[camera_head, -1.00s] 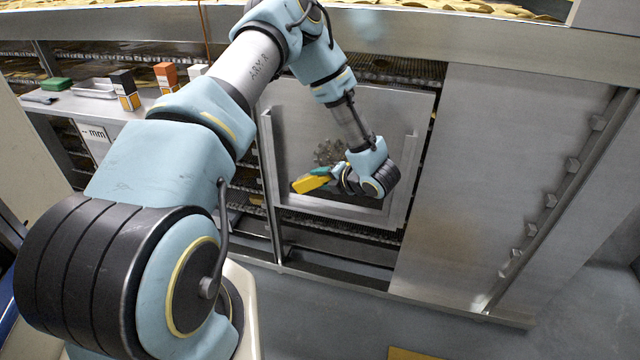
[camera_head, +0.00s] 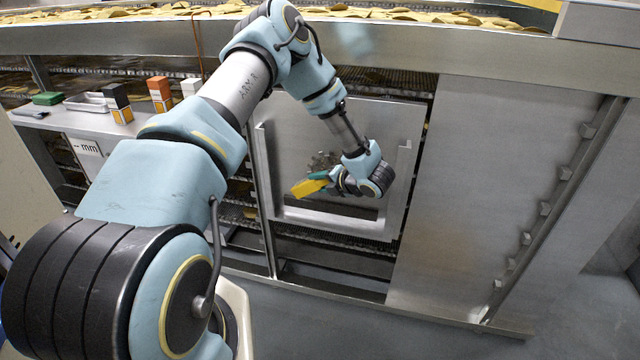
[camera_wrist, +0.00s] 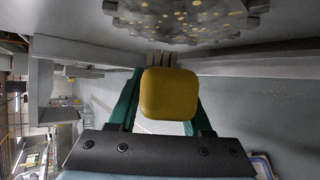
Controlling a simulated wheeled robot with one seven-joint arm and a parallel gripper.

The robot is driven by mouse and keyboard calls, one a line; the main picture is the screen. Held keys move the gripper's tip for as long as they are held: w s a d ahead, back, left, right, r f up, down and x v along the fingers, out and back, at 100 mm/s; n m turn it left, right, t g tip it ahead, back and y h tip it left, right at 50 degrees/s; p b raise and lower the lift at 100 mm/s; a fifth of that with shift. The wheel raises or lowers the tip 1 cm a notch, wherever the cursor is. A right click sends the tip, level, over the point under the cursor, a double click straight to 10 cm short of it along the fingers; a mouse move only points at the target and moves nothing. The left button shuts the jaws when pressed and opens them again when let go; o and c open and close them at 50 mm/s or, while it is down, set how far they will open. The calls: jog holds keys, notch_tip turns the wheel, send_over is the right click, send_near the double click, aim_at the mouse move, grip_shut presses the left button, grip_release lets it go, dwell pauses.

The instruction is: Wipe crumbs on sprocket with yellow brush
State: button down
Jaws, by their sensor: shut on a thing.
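The sprocket (camera_head: 322,160) is a grey toothed disc on the upright metal panel inside the open bay. In the wrist view the sprocket (camera_wrist: 185,18) fills the top, with several yellow-brown crumbs on its face. My gripper (camera_head: 334,178) is shut on the yellow brush (camera_head: 308,187) just below the sprocket. In the wrist view the brush's yellow block (camera_wrist: 170,94) sits between my green fingers, with grey bristles pointing up toward the sprocket's lower edge. I cannot tell whether the bristles touch it. My wrist hides the sprocket's lower right part in the head view.
A metal tray-like frame (camera_head: 330,222) surrounds the sprocket, with raised side walls. A shelf at left holds a green block (camera_head: 47,98), a metal tray (camera_head: 86,103) and several small boxes (camera_head: 160,92). A large metal panel (camera_head: 500,190) closes the right side.

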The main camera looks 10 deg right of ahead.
jog(key=shift+w+d+b, duration=0.3)
jog(key=shift+w+d, duration=0.15)
jog(key=shift+w, duration=0.35)
jog(key=shift+d, duration=0.1)
dwell(0.4)
